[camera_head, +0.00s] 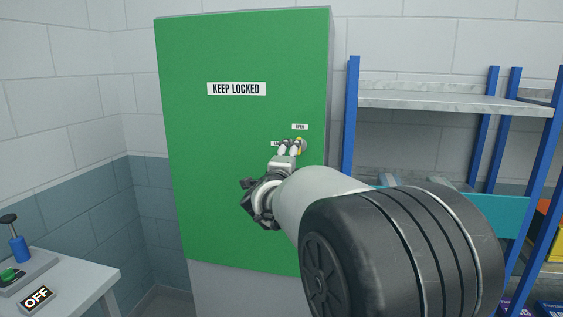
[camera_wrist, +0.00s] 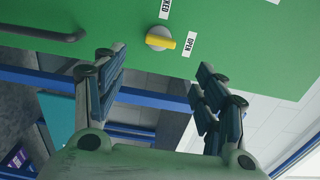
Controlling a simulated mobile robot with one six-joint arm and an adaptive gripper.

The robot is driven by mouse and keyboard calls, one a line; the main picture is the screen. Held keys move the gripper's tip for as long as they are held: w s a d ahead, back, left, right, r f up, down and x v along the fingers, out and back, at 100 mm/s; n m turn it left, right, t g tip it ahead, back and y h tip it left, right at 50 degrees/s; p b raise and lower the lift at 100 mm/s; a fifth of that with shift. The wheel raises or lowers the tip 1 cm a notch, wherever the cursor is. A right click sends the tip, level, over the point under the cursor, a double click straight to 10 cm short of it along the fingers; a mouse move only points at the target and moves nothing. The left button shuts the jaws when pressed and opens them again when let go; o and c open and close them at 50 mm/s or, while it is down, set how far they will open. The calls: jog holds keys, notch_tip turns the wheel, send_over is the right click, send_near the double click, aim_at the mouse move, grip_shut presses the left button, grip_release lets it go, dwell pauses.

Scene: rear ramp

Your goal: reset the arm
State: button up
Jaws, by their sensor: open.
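My arm reaches out from the lower right in the head view. My gripper (camera_head: 258,200) is in front of a green cabinet door (camera_head: 220,140) marked KEEP LOCKED. In the wrist view my gripper (camera_wrist: 165,95) has its fingers spread wide with nothing between them. A yellow knob (camera_wrist: 160,40) on a round grey base sits on the green door beyond the fingers, beside an OPEN label (camera_wrist: 190,44). The knob points toward the OPEN label.
A blue-framed shelf rack (camera_head: 350,130) stands close at the right of the cabinet. A dark bar handle (camera_wrist: 45,34) shows on the door in the wrist view. A white table (camera_head: 85,285) with an OFF sign (camera_head: 37,298) is at lower left. Floor between table and cabinet looks clear.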

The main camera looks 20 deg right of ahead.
jog(key=shift+a, duration=0.1)
jog(key=s+a+f+n+g+y, duration=0.1)
jog(key=s+a+f+n+y, duration=0.2)
jog(key=s+a+n+y, duration=0.9)
jog(key=s+a+f+n+g+h, duration=0.1)
jog(key=s+f+n+g, duration=0.3)
jog(key=s, duration=1.2)
jog(key=s+a+f+n+g+h, duration=0.1)
jog(key=s+a+f+n+g, duration=0.2)
jog(key=s+f+n, duration=0.6)
jog(key=s+f+g, duration=0.2)
jog(key=s+f, duration=0.1)
jog(key=s, duration=0.4)
jog(key=shift+s+a+f, duration=0.15)
jog(key=shift+f, duration=0.25)
jog(key=shift+c, duration=0.5)
